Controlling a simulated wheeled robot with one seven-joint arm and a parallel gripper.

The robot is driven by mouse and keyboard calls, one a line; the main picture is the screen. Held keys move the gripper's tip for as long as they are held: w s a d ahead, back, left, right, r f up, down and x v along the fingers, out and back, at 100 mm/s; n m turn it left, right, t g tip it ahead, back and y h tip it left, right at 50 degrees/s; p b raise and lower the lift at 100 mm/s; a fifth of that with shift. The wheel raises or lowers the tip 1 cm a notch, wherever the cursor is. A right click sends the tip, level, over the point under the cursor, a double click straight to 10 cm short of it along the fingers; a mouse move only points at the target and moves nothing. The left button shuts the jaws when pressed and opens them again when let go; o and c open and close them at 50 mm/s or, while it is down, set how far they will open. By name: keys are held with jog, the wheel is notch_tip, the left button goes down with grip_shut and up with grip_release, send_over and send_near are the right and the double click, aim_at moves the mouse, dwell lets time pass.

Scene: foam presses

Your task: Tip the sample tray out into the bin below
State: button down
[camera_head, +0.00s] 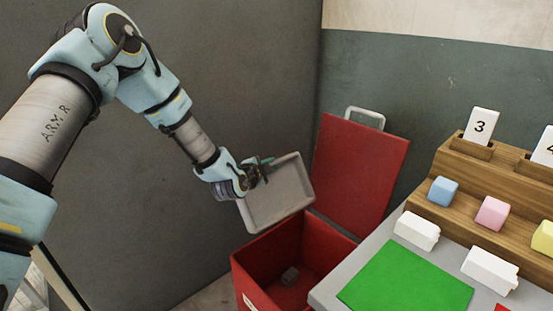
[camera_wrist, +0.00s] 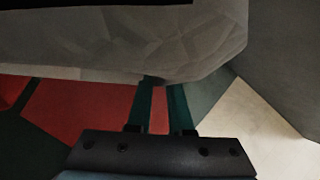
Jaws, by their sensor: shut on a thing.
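The grey sample tray (camera_head: 280,198) hangs in the air above the open red bin (camera_head: 325,246), steeply tilted, with its hollow inner face turned to the head camera. That face looks empty. My gripper (camera_head: 262,170) is shut on the tray's upper left rim. In the wrist view the tray (camera_wrist: 110,45) fills the top, and my two dark green fingers (camera_wrist: 160,100) reach to its edge.
The bin's red lid (camera_head: 360,165) with a grey handle stands open behind it. To the right, a grey table (camera_head: 385,235) carries a green mat (camera_head: 405,278), white blocks (camera_head: 416,230) and a wooden stepped rack (camera_head: 465,190) with coloured cubes and number cards.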

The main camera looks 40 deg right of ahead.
jog(key=w+f+n+g+y+b, duration=0.2)
jog(key=w+f+n+g+b, duration=0.4)
jog(key=f+b, duration=0.4)
notch_tip(320, 180, down, 2)
jog(key=shift+w+d+f+n+b, duration=0.1)
jog(key=shift+w+d+n+b, duration=0.25)
jog(key=shift+w, duration=0.35)
